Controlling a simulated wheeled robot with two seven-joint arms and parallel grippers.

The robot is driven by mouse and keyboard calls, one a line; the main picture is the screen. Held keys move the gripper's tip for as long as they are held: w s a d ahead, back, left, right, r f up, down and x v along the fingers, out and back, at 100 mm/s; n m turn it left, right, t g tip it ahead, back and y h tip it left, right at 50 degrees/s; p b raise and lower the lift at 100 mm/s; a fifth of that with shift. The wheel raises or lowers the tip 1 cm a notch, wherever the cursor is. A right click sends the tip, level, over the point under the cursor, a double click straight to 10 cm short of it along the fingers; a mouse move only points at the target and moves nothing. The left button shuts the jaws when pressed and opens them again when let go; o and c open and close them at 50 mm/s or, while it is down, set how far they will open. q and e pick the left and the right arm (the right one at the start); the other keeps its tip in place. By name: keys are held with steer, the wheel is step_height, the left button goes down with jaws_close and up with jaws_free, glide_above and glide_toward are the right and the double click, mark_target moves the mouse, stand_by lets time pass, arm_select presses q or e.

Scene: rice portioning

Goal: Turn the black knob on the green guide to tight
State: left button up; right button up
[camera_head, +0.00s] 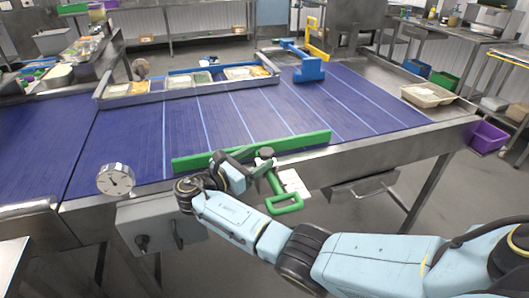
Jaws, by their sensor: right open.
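The green guide (300,142) is a long bar lying along the near edge of the blue conveyor. Its green bracket with a loop handle (286,204) hangs over the front edge. The black knob (265,153) sits at the top of this bracket. My right arm reaches in from the right and bends back at the wrist. My right gripper (247,158) is open just left of the knob. Its fingertips are small and dark, so I cannot tell whether they touch the knob or stand around it. My left gripper is not in view.
A round dial (116,180) stands at the conveyor's near left edge. A blue guide with a yellow handle (318,42) is at the far side. Filled trays (203,79) stand on a rail behind the belt. A pale tray (427,95) is at the right. The middle belt is clear.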

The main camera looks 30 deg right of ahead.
steer(key=s+a, duration=0.1)
steer(key=a, duration=0.8)
steer(key=shift+s, duration=0.35)
steer(key=shift+d, duration=0.1)
